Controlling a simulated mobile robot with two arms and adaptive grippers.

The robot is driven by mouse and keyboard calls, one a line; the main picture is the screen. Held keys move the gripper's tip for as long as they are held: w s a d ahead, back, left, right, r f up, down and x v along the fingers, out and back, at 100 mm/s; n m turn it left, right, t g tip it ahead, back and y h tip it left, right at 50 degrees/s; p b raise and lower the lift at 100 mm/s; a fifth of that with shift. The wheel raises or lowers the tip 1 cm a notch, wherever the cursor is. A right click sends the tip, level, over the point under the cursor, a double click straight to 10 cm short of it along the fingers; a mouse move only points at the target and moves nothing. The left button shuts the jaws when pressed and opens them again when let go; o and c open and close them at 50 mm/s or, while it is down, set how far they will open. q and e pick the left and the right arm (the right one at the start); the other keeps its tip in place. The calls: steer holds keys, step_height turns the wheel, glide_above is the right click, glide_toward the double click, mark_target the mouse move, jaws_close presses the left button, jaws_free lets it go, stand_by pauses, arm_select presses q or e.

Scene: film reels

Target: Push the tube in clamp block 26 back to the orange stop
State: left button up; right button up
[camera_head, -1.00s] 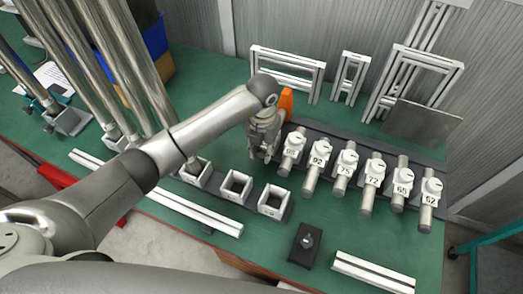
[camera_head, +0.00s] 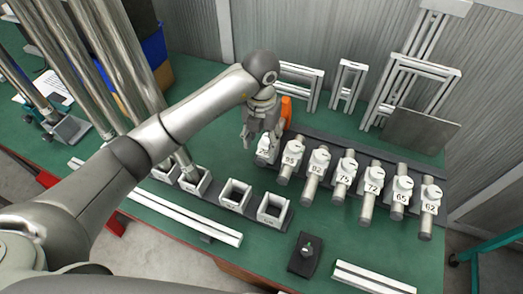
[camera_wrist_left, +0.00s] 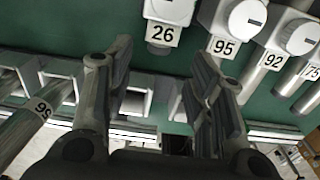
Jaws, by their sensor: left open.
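Clamp block 26 (camera_head: 263,155) is the leftmost of the row on the dark rail, white with a round knob. In the left wrist view, block 26 (camera_wrist_left: 170,11) is at the top, beyond the fingertips; only a small grey end shows below its label, and the rest of its tube is hidden. The orange stop (camera_head: 286,108) stands behind, partly covered by my gripper. My left gripper (camera_head: 261,139) is open above block 26, with its fingers pointing down. In the left wrist view its two fingers (camera_wrist_left: 160,68) are wide apart with nothing between them. My right gripper is out of view.
Clamp block 95 (camera_head: 291,158) stands close to the right of block 26, with several more tube-holding blocks beyond. Open square holders (camera_head: 235,194) line the front. A small black box (camera_head: 304,254) sits nearer. Aluminium frames (camera_head: 408,85) stand behind.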

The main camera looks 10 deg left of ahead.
arm_select(q)
step_height(320, 180, up, 4)
steer(key=shift+s+f, duration=0.1)
stand_by(0.7)
